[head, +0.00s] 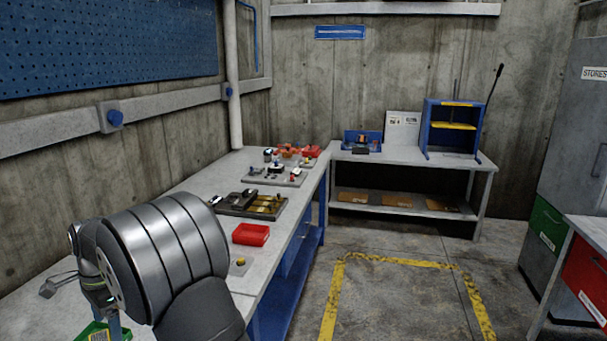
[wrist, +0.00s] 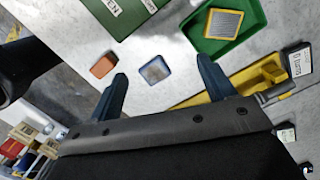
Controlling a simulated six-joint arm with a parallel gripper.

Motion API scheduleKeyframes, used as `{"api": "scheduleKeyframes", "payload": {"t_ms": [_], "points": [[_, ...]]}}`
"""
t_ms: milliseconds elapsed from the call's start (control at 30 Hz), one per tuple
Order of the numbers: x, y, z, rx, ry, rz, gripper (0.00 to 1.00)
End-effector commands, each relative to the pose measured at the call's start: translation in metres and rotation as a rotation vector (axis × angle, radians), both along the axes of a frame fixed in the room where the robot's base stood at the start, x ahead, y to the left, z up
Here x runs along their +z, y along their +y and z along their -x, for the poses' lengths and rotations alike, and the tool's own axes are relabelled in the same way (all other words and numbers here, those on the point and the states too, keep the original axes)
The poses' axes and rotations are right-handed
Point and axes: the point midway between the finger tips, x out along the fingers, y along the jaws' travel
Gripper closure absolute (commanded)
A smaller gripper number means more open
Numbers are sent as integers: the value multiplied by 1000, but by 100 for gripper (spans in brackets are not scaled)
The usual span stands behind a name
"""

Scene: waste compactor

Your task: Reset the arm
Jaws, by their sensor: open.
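My gripper (wrist: 162,68) shows in the wrist view as two blue fingers spread apart, with nothing held between them. Beyond the fingertips lies a small square piece with a blue rim (wrist: 154,72) on the pale bench top. In the head view my arm fills the lower left, above the near end of the workbench (head: 205,180). I cannot make out the fingers clearly there.
In the wrist view, a brown block (wrist: 103,67), a green tray (wrist: 203,48) holding a yellow-framed piece, a yellow tool (wrist: 238,85) and a green box (wrist: 115,14) surround the fingers. In the head view, a red bin (head: 250,235) and a blue press (head: 452,130) stand farther off.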

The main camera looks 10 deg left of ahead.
Motion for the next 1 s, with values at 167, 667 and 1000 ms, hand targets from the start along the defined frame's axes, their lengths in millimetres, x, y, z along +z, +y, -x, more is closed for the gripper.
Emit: {"api": "scheduleKeyframes", "payload": {"t_ms": [167,667,1000], "points": [[4,-10,36,113,0,0,24],[1,-41,125,399,4,2,24],[-34,-4,171,395,3,2,24]]}}
